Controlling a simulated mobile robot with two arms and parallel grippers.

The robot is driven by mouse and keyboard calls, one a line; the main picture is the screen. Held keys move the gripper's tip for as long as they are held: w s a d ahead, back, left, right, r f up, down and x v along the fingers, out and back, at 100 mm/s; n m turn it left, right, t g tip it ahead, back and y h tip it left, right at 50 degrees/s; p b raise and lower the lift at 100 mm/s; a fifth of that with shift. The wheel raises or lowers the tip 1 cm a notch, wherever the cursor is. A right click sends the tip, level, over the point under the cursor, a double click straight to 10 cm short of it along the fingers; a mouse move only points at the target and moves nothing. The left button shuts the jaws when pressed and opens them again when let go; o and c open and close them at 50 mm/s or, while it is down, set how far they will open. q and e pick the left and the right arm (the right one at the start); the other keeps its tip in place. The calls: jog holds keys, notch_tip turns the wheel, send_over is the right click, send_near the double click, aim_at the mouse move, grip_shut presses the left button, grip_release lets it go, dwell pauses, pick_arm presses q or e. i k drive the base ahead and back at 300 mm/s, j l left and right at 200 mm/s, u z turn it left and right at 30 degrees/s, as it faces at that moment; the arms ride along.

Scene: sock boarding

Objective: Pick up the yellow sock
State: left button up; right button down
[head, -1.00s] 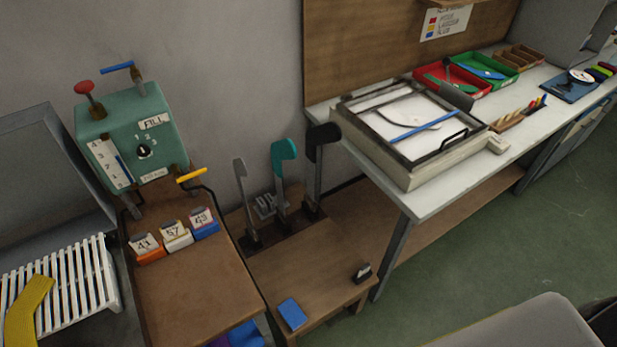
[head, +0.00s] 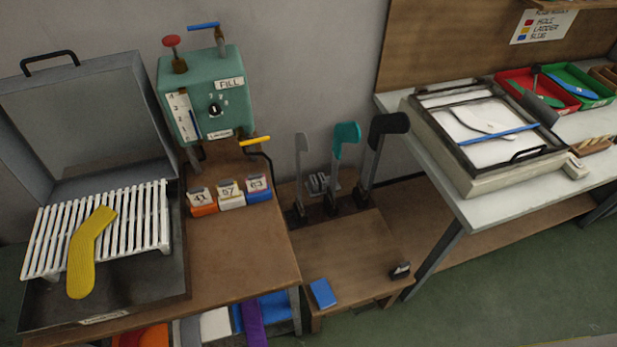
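The yellow sock (head: 88,252) lies flat and bent on the white slatted rack (head: 152,215) at the left of the head view. Its longer part hangs over the rack's front edge, above the dark tray of an open grey case. No gripper touches it. Neither of my grippers shows in the head view.
The case's lid (head: 85,125) stands open behind the rack. A teal machine (head: 207,100) and several numbered boxes (head: 230,200) are to its right. Upright sock forms (head: 345,140) stand on a low wooden bench (head: 350,255). A white table (head: 480,210) holds a framed light panel (head: 440,150).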

aim_at(80, 269)
jog(key=u, duration=1.65)
jog(key=k+u, duration=0.15)
jog(key=u, duration=0.15)
jog(key=k+l+u, duration=0.1)
jog(key=u, duration=0.2)
